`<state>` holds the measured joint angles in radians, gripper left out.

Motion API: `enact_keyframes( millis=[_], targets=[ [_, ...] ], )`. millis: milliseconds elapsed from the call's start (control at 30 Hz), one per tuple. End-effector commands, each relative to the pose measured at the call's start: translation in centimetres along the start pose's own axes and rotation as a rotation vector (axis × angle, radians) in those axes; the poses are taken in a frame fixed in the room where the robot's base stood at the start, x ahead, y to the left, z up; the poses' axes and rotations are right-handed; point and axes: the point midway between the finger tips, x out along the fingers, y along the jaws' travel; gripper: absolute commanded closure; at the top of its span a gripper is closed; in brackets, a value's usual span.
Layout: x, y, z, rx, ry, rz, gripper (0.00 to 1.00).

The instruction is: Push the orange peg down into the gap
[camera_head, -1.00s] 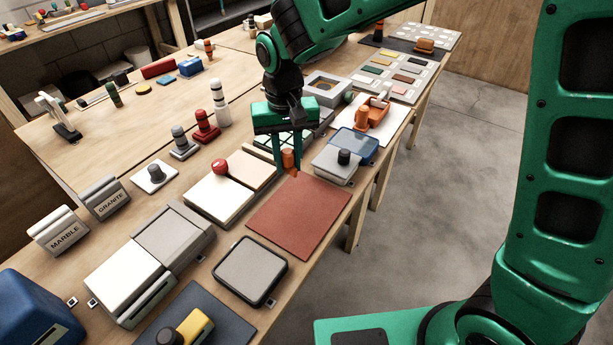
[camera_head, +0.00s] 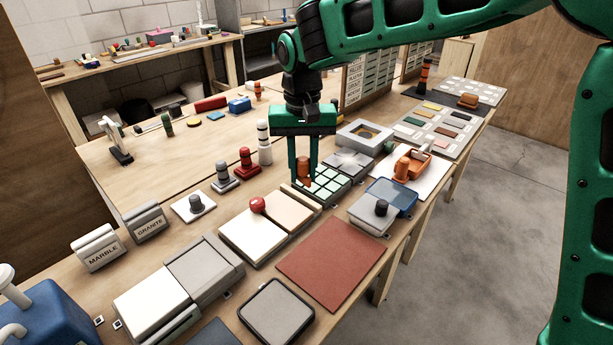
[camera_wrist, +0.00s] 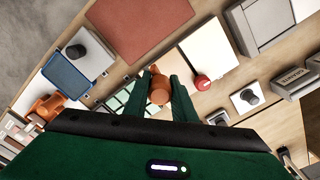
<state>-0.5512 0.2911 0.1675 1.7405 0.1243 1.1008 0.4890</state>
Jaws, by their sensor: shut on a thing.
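My gripper (camera_head: 303,178) is shut on the orange peg (camera_head: 304,168), which hangs roughly upright between the two green fingers. The peg also shows in the wrist view (camera_wrist: 160,88), between the fingertips. The peg is at the left end of a dark tray of pale green tiles (camera_head: 333,184). The tray also shows in the wrist view (camera_wrist: 118,102), partly hidden by the peg and fingers. I cannot tell whether the peg's lower end touches the tiles. No gap is clearly visible; the spot beneath the peg is hidden.
A white and tan board with a red knob (camera_head: 257,205) lies to the left of the tray. A red-brown mat (camera_head: 330,262) lies in front. Red and grey stacked pegs (camera_head: 246,163) stand behind.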

Motion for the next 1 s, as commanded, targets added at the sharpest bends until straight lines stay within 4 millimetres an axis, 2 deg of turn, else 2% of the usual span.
enact_keyframes(
  millis=[700,1000],
  targets=[
    [-4.9,0.0,0.0,0.0,0.001,0.0,1.0],
    [-5.3,0.0,0.0,0.0,0.0,0.0,1.0]
  ],
)
